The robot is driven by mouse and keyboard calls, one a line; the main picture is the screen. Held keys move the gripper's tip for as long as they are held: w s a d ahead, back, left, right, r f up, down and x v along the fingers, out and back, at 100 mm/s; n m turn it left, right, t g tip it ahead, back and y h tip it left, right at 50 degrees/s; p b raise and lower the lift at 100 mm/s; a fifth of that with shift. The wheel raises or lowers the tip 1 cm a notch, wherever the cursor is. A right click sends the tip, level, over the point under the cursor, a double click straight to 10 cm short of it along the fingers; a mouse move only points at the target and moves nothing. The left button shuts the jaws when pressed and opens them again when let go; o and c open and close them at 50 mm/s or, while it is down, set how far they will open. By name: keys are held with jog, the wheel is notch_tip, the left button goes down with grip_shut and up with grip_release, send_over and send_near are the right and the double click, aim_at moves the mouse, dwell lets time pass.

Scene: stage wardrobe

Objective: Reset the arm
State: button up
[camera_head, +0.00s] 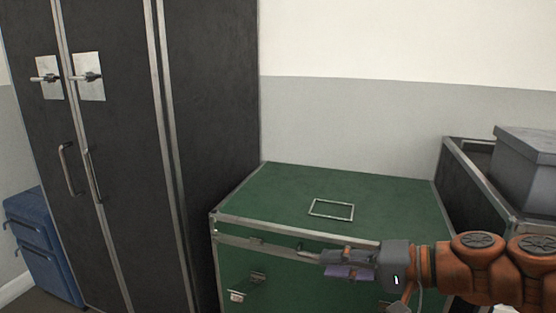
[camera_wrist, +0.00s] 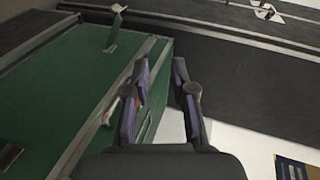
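My gripper (camera_head: 328,264) is at the end of the orange arm, which reaches in from the right. It is in front of the upper front edge of a green case (camera_head: 285,191) with metal-edged corners. In the wrist view, my gripper (camera_wrist: 161,72) has its two fingers apart with nothing between them. The green case also shows in the wrist view (camera_wrist: 45,85), to the left of the fingers. A small metal fitting on the case (camera_wrist: 113,108) is close to the left finger; I cannot tell whether they touch.
A tall black wardrobe (camera_head: 215,110) with metal handles stands left of the green case. A blue cabinet (camera_head: 45,255) is at far left. A dark open case (camera_head: 465,185) with a grey box (camera_head: 525,170) is at right. A pale wall is behind.

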jog(key=s+a+r+n+g+h+p, duration=0.3)
jog(key=s+r+g+h+p, duration=0.45)
jog(key=p, duration=1.05)
jog(key=s+d+r+h+p, duration=0.2)
jog(key=s+d+r+p, duration=0.3)
jog(key=s+r+p, duration=0.2)
jog(key=s+d+r+n+h+p, duration=0.1)
jog(key=s+d+r+h+p, duration=0.2)
jog(key=p, duration=0.9)
jog(key=s+d+r+g, duration=0.1)
jog(key=s+d+r, duration=0.1)
jog(key=s+r, duration=0.2)
jog(key=shift+s+d+r, duration=0.25)
jog(key=shift+d+r, duration=0.1)
